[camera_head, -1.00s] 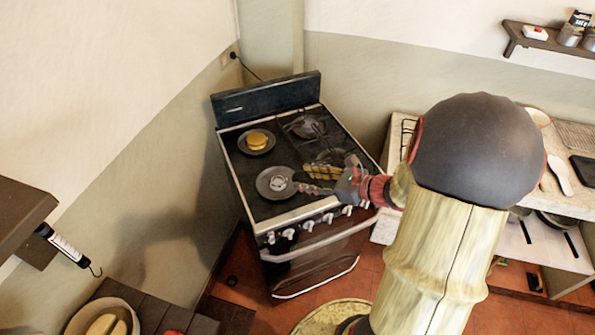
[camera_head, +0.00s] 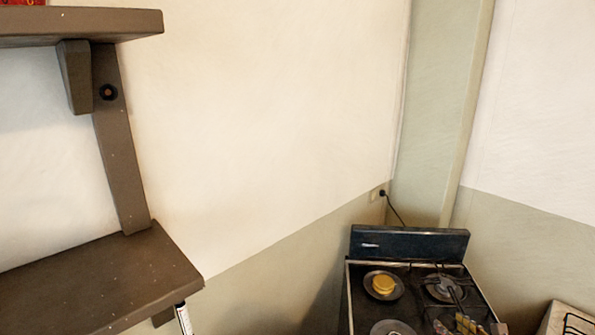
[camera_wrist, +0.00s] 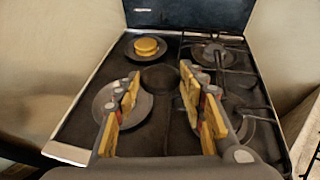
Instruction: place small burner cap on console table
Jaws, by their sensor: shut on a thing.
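My gripper (camera_wrist: 160,84) is over the stove in the wrist view, its yellow-padded fingers held apart around a small dark round disc. This disc, which looks like the small burner cap (camera_wrist: 160,77), sits between the fingertips. Whether it is clear of the stove top is hard to tell. In the head view, part of my gripper (camera_head: 455,324) shows at the bottom edge over the stove; the cap cannot be made out there. I cannot pick out the console table in either current view.
The stove (camera_head: 409,245) has a yellow-topped burner (camera_head: 383,284) at rear left and a grey disc (camera_head: 393,329) at front left. Grates and a burner (camera_wrist: 216,55) lie at right. A dark wooden wall shelf (camera_head: 95,285) juts out at left.

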